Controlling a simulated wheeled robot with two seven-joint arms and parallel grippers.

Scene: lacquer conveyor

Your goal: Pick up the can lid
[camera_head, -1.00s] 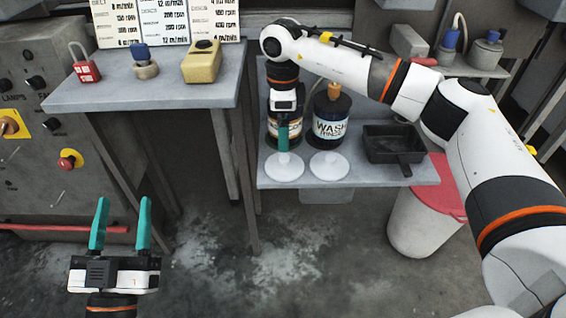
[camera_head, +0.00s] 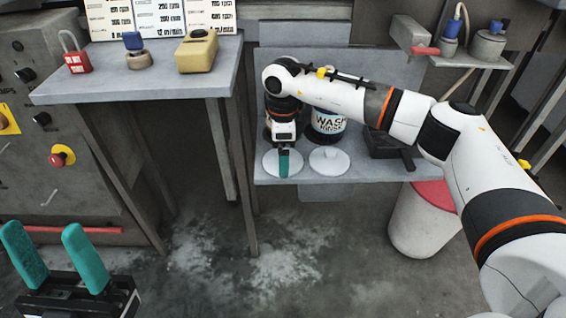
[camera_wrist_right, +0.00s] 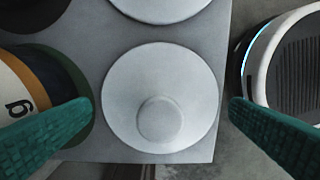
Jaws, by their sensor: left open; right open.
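Two round white can lids with knobs lie on the grey shelf (camera_head: 360,171): the left lid (camera_head: 270,164) and the right lid (camera_head: 333,166). My right gripper (camera_head: 284,163) is over the left lid, partly hiding it, pointing down. In the right wrist view my right gripper (camera_wrist_right: 160,108) is open, its teal fingers on either side of a lid (camera_wrist_right: 160,70) with nothing held. A second lid (camera_wrist_right: 165,8) shows at the top edge. My left gripper (camera_head: 55,258) is open and empty at the lower left, away from the shelf.
A can marked WASH (camera_head: 329,122) stands behind the right lid. A labelled can (camera_wrist_right: 20,95) is close to the left finger. A dark tray (camera_head: 385,145) lies right of the lids, partly behind my arm. A white bin with red lid (camera_head: 420,225) stands below.

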